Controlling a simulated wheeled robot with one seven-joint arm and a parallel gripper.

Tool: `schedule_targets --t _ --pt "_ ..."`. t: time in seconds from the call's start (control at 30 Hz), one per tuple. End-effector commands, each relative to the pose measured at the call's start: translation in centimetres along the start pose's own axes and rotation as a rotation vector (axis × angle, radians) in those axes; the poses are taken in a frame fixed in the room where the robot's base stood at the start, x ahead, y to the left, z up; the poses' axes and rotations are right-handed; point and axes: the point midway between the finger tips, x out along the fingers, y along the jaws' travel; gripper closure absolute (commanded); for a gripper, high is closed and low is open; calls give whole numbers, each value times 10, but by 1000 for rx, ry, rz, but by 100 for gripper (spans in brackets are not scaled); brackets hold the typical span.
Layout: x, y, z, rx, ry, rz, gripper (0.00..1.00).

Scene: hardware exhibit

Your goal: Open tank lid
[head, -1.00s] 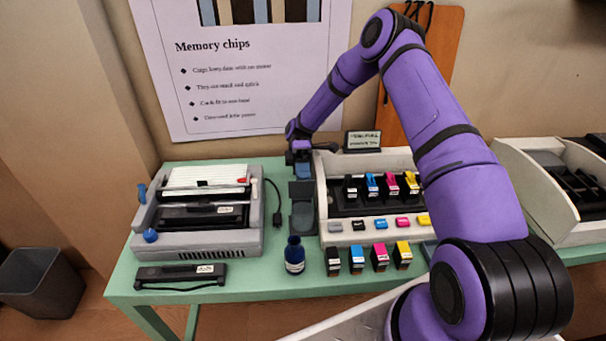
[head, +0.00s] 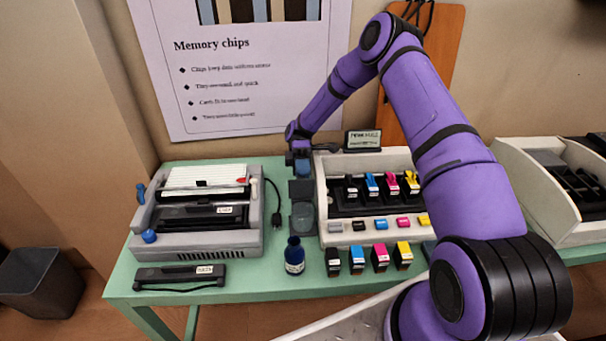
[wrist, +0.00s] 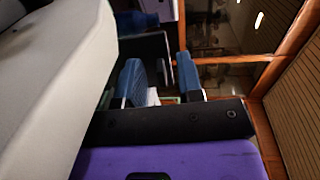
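The ink tank (head: 302,216) is a narrow dark grey unit on the left side of the white cartridge printer (head: 322,190) in the head view. A dark flat panel, seemingly its lid (head: 301,188), shows just behind it. I cannot tell the lid's exact angle. My gripper (head: 301,168) points down behind this panel, near the wall. In the wrist view the two blue fingers of my gripper (wrist: 160,80) stand apart with a gap between them, and nothing is clearly held. Whether a finger touches the lid is not clear.
A blue ink bottle (head: 294,256) stands in front of the tank. Ink cartridges (head: 356,259) line the table's front. A grey printer (head: 200,240) stands at left, with a black cable (head: 276,205) between it and the tank. A small sign (head: 362,140) stands behind the white printer.

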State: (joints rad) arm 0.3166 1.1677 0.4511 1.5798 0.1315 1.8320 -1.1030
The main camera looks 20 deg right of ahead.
Motion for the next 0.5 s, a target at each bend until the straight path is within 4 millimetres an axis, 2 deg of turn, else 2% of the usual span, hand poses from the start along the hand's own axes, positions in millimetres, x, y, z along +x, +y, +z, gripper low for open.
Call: schedule_targets --t 0.23,0.5 --pt "-11 0 0 0 1 2 66" --pt "-52 1 0 -1 1 2 66"
